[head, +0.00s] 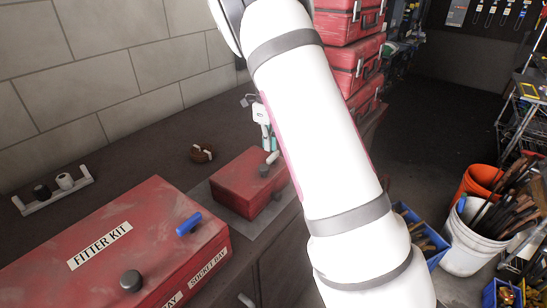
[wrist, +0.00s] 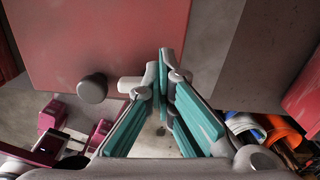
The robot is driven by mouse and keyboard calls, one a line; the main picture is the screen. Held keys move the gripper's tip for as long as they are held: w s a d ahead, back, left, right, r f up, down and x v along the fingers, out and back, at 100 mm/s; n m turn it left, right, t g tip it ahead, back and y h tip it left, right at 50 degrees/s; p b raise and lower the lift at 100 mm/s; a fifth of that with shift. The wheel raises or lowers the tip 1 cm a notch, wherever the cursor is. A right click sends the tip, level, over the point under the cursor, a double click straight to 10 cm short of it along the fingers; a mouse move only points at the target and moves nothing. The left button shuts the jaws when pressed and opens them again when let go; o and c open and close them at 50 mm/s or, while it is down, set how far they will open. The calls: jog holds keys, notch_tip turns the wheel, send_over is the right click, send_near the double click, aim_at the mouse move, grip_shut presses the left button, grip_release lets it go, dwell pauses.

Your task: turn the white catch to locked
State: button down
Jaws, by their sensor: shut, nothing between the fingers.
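The white catch (head: 272,157) is a short bar on the smaller red box (head: 238,184), beside a dark grey knob (head: 264,170). In the wrist view the catch (wrist: 130,84) lies just left of my fingertips, partly hidden by them, with the grey knob (wrist: 92,88) farther left. My gripper (wrist: 161,75) has teal pads that meet at the tips; it is shut and empty, close beside the catch. Whether it touches the catch I cannot tell. In the head view my gripper (head: 267,143) shows only partly behind my arm, above the catch.
A larger red box labelled FITTER KIT (head: 75,262) with a blue catch (head: 188,223) stands in front on the left. A brown ring-shaped object (head: 202,153) and a white rack (head: 55,193) lie on the bench. Red cases (head: 350,68) are stacked behind my arm.

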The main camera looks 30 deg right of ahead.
jog(key=shift+a+f, duration=0.1)
jog(key=shift+a, duration=0.7)
jog(key=shift+d+r+p, duration=0.15)
jog(key=shift+r+p, duration=0.25)
jog(key=shift+r, duration=0.95)
jog(key=shift+d+r+p, duration=0.15)
jog(key=shift+r+p, duration=0.25)
jog(key=shift+r, duration=0.95)
notch_tip(320, 180, up, 12)
